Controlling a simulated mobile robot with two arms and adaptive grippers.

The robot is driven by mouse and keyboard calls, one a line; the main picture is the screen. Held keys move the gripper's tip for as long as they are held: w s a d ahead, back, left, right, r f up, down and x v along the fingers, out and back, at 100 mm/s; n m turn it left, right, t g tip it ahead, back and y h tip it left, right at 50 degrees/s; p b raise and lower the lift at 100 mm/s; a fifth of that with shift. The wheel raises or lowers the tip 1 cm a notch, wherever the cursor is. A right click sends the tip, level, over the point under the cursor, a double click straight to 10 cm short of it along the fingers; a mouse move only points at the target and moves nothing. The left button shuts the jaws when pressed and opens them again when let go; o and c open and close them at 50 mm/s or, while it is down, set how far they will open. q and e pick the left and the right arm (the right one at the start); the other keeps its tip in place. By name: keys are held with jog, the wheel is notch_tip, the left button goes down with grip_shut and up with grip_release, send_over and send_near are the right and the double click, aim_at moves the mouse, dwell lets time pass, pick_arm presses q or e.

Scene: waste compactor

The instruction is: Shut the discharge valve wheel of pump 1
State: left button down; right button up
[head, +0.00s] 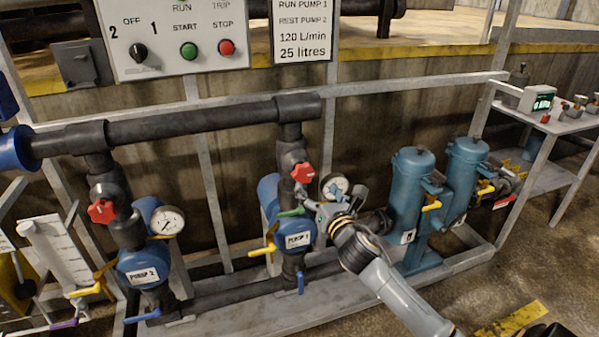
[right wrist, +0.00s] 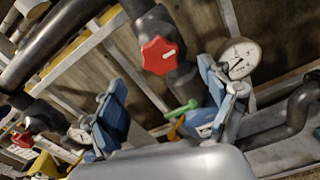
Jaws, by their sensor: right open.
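The red discharge valve wheel of pump 1 (head: 303,173) sits on the black vertical pipe above the blue pump labelled PUMP 1 (head: 299,240). It also shows in the right wrist view (right wrist: 160,55), unobstructed, with a white mark on its face. My right gripper (head: 331,201) is just below and to the right of the wheel in the head view. Its two fingers (right wrist: 170,98) are spread wide in the right wrist view, with the wheel beyond and above the gap. No contact with the wheel shows. My left gripper is not in view.
A pressure gauge (head: 334,186) is close behind the right gripper. A green lever (head: 291,212) and a yellow lever (head: 263,250) are near it. Pump 2 (head: 143,267) has a similar red wheel (head: 102,211). Two blue-green canisters (head: 412,190) stand to the right.

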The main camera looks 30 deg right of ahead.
aim_at(305, 173)
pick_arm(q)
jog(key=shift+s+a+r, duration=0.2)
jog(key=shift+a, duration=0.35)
pick_arm(e)
jog(key=x, duration=1)
jog(key=shift+a, duration=0.25)
jog(key=c, duration=1.2)
jog(key=shift+o, duration=0.2)
